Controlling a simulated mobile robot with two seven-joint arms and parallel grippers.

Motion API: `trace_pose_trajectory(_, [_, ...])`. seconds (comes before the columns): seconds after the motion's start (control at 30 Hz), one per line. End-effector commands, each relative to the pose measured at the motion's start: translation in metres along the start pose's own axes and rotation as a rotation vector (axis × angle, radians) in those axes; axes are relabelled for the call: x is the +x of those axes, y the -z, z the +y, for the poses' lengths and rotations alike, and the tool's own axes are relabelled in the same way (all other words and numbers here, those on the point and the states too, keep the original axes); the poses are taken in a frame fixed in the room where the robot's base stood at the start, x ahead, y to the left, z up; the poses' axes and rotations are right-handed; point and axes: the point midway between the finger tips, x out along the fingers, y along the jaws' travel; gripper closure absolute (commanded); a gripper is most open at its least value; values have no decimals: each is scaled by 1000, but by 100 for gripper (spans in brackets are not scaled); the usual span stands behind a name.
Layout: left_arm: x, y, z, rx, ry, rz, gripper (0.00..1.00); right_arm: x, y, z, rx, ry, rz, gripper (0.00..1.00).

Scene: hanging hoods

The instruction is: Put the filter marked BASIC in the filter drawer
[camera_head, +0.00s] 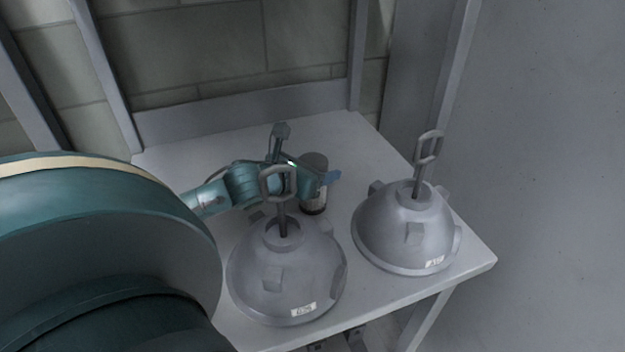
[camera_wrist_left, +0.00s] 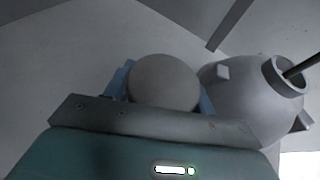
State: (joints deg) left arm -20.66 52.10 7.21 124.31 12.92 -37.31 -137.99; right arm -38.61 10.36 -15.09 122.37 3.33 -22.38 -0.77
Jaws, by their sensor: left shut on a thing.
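A dark grey cylinder (camera_head: 314,163), which looks like a filter, is upright over the white table behind the two hoods. Its lower part carries a label too small and dark to read, so I cannot tell whether it says BASIC. My left gripper (camera_head: 322,178) is shut around the cylinder's side. In the left wrist view its round top (camera_wrist_left: 163,82) sits between the blue fingertips. I cannot tell whether its base touches the table. The near hood partly hides my gripper and arm. I do not see a filter drawer. My right gripper is not in view.
A grey dome hood (camera_head: 270,275) with an upright loop handle stands close in front of my left gripper. A second hood (camera_head: 400,235) stands to the right. The white table (camera_head: 375,150) is clear at the back right. A wall and metal posts rise behind it.

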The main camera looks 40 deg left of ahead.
Motion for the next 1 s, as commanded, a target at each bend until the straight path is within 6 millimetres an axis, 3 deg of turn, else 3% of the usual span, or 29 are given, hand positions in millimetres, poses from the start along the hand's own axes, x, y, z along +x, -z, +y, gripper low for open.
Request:
trace_pose_trajectory(0.33, [0, -1, 0, 1, 1, -2, 78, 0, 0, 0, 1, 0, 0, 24])
trace_pose_trajectory(0.63, [-4, -10, 0, 3, 1, -2, 78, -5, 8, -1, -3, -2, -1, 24])
trace_pose_trajectory(0.83, [-15, -37, 0, 4, 1, -1, 78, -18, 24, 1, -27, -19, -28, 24])
trace_pose_trajectory(1.0, [-25, -62, 0, 3, 0, -1, 78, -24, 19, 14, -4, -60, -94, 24])
